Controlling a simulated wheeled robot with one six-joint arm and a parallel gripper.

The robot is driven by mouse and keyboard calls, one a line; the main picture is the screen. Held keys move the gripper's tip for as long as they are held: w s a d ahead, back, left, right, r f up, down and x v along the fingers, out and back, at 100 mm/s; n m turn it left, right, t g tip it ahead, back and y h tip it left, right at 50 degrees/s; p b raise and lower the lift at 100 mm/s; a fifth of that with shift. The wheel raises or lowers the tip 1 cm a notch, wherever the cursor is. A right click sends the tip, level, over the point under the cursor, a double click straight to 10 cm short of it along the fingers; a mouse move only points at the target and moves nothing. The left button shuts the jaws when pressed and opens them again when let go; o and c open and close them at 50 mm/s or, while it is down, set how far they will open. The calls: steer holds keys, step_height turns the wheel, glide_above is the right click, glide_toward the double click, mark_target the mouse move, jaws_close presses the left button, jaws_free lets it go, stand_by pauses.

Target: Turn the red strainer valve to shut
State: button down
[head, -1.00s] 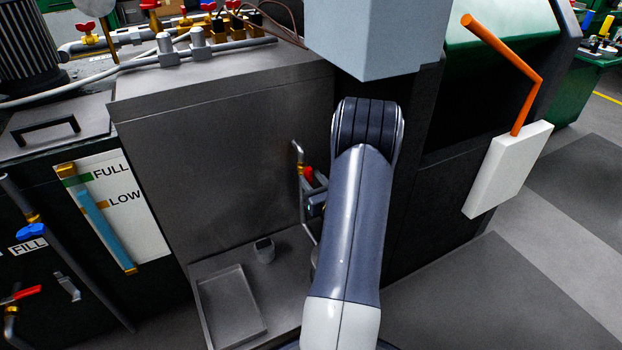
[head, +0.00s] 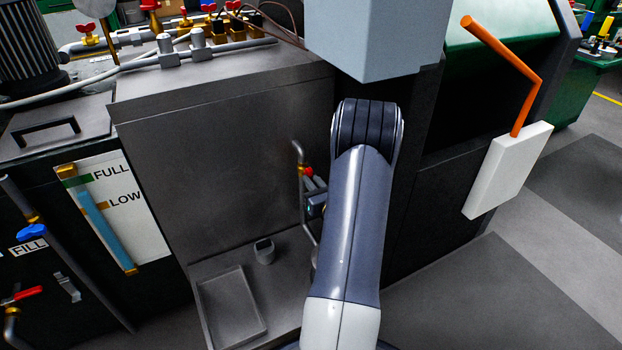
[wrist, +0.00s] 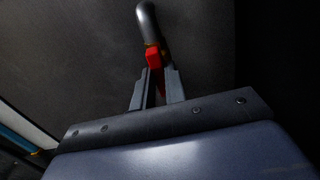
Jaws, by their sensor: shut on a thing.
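The red strainer valve handle (wrist: 153,58) shows in the wrist view between the two fingers of my gripper (wrist: 158,78), which is shut on it. A grey bent pipe (wrist: 147,20) with a brass-coloured fitting rises just beyond the handle. In the head view a small red part of the handle (head: 308,171) shows beside the pipe (head: 299,152), just left of my arm. My gripper (head: 317,188) is partly hidden there behind my arm. Most of the valve body is hidden in both views.
A dark metal panel (head: 220,150) stands behind the valve. Below it is a ledge with a shallow tray (head: 232,305) and a small cup (head: 264,250). A white box (head: 507,170) with an orange bent rod stands right. Another red-handled valve (head: 25,293) is at lower left. Floor at right is clear.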

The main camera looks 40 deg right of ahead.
steer(key=m+p, duration=0.1)
steer(key=m, duration=0.3)
steer(key=shift+p, duration=0.35)
steer(key=m+p, duration=0.1)
steer(key=m, duration=0.1)
steer(key=shift+r+m, duration=0.1)
steer(key=shift+m, duration=0.2)
steer(key=shift+m+p, duration=0.35)
steer(key=shift+m, duration=0.75)
